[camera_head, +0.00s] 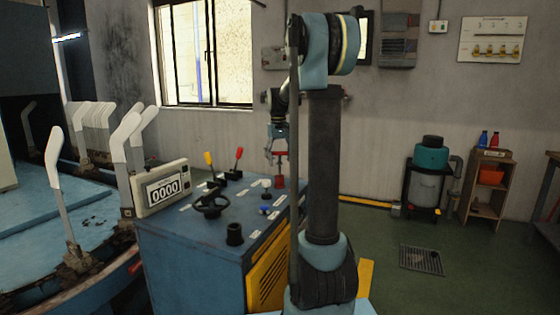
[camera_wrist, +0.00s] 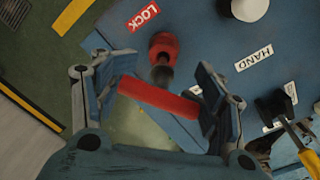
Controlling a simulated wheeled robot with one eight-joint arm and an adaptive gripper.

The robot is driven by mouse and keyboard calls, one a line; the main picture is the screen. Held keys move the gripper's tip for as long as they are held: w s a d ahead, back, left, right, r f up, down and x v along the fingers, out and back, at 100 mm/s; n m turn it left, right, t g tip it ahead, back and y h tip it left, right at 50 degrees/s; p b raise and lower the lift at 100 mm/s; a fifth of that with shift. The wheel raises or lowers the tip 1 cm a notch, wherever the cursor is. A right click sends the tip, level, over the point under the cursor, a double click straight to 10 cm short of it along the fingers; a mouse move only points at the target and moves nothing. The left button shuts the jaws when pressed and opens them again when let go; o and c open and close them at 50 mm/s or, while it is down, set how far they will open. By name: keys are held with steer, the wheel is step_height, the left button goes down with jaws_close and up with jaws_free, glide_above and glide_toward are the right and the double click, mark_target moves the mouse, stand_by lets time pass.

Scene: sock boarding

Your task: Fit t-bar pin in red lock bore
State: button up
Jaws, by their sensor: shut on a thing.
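My gripper (camera_head: 279,150) is over the console's far right corner, fingers pointing down. In the wrist view my gripper (camera_wrist: 155,95) is shut on the red crossbar of the t-bar pin (camera_wrist: 158,97), which lies across between the two fingers. The pin's dark shank runs from the bar towards the red lock (camera_wrist: 163,45), beside the LOCK label. In the head view the pin (camera_head: 280,154) is upright above the red lock (camera_head: 279,182). I cannot tell whether the shank's tip is in the bore or just above it; the bore's mouth is hidden.
In the wrist view a white knob (camera_wrist: 249,8) and a yellow-handled lever (camera_wrist: 303,146) are to the right. Green floor lies beyond the console.

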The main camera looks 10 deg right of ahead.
mark_target(280, 163)
steer(key=shift+f, duration=2.6)
steer(key=o, duration=1.4)
steer(key=shift+o, duration=0.2)
steer(key=r, duration=1.1)
steer(key=shift+a+r, duration=0.25)
steer(key=shift+r, duration=0.15)
steer(key=s+f+t, duration=0.1)
steer(key=s+f, duration=0.3)
steer(key=s, duration=0.6)
steer(key=s+f, duration=0.5)
steer(key=s, duration=0.6)
steer(key=s+f+t, duration=0.1)
steer(key=s+f, duration=0.3)
steer(key=s, duration=0.6)
steer(key=s+f+m, duration=0.1)
steer(key=s+f, duration=0.7)
steer(key=f, duration=0.2)
steer(key=shift+s+d+f+y, duration=0.25)
steer(key=shift+s+f+y, duration=0.05)
